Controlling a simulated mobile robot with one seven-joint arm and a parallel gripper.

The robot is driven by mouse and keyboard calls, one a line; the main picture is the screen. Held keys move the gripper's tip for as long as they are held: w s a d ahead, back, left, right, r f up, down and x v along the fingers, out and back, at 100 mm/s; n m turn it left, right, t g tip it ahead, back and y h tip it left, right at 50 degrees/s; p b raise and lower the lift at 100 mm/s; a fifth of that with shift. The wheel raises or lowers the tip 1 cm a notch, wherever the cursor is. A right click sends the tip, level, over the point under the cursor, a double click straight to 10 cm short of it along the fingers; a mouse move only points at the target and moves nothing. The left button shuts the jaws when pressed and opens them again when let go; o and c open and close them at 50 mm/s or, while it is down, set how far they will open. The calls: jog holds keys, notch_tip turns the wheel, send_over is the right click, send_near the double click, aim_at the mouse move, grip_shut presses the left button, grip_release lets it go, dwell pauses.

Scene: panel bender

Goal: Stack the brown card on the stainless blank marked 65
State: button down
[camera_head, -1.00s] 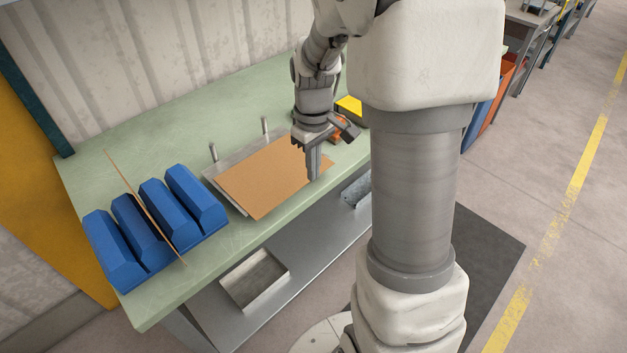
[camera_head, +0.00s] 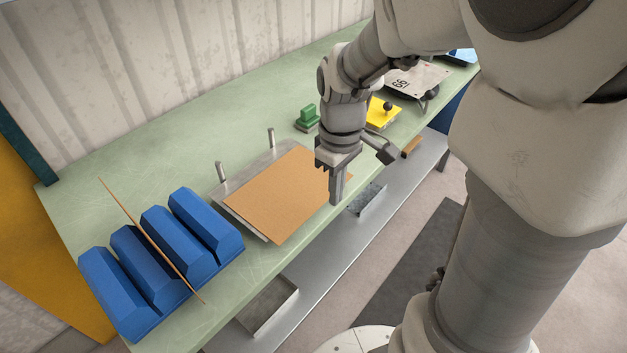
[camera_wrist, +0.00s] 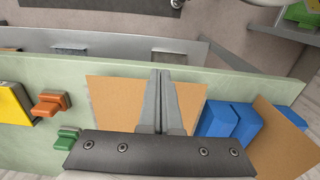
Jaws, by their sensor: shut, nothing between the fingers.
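A brown card (camera_head: 285,195) lies flat on a grey metal plate (camera_head: 227,192) that has two upright pins at its back edge. The plate's face is mostly hidden, and I see no marking on it. A second thin brown card (camera_head: 150,238) stands on edge in the blue slotted rack (camera_head: 215,222). A stainless blank (camera_head: 418,78) with dark digits, upside down and perhaps 65, lies farther right, partly behind my arm. My gripper (camera_head: 337,198) is shut and empty, pointing down over the flat card's right edge. Its fingers (camera_wrist: 161,75) show over that card in the wrist view.
An orange clamp-like piece (camera_wrist: 52,103) shows in the wrist view. A lower shelf with trays (camera_head: 268,303) lies beneath. The bench's left back is clear.

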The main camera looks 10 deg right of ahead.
aim_at(311, 212)
jog(key=shift+s+a+f, duration=0.1)
notch_tip(311, 212, down, 10)
jog(key=b, duration=0.2)
jog(key=shift+w+a+p, duration=0.25)
jog(key=shift+w+a, duration=0.35)
jog(key=shift+w, duration=0.25)
jog(key=shift+w+a+p, duration=0.25)
jog(key=shift+w+a, duration=0.3)
jog(key=shift+w, duration=0.25)
jog(key=shift+w+a, duration=0.65)
jog(key=shift+w, duration=0.25)
jog(key=shift+s, duration=0.1)
jog(key=shift+d, duration=0.1)
